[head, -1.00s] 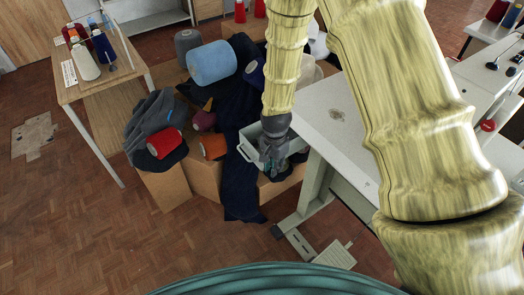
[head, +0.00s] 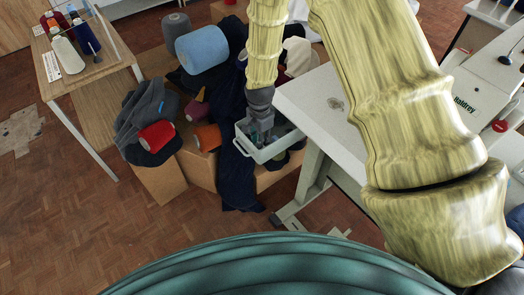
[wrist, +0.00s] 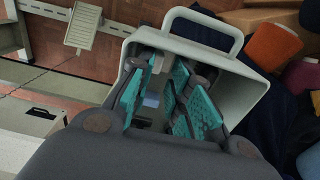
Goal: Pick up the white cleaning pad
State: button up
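My gripper (head: 262,134) points down into a pale grey-green tote (head: 261,155) with a handle, beside the white table. In the wrist view, the teal-padded fingers of my gripper (wrist: 160,100) are apart, inside the mouth of the tote (wrist: 243,92). A small pale block (wrist: 152,99) shows deep in the gap between the fingers. I cannot tell whether it is the white cleaning pad, or whether a finger touches it. Much of the tote's inside is hidden by the fingers and the gripper body.
The white table (head: 312,105) stands close to the right of the tote. Cardboard boxes (head: 163,183) with yarn cones and dark cloth (head: 236,180) lie to the left and behind. A wooden stand (head: 100,72) holds several cones at the far left. The front-left floor is clear.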

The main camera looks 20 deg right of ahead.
jog(key=shift+d+f, duration=0.1)
jog(key=shift+f, duration=0.05)
jog(key=shift+s+f+p, duration=0.25)
jog(key=shift+s+p, duration=0.05)
jog(key=shift+w+f+p, duration=0.2)
jog(key=shift+f+p, duration=0.3)
jog(key=shift+f, duration=1.65)
grip_shut()
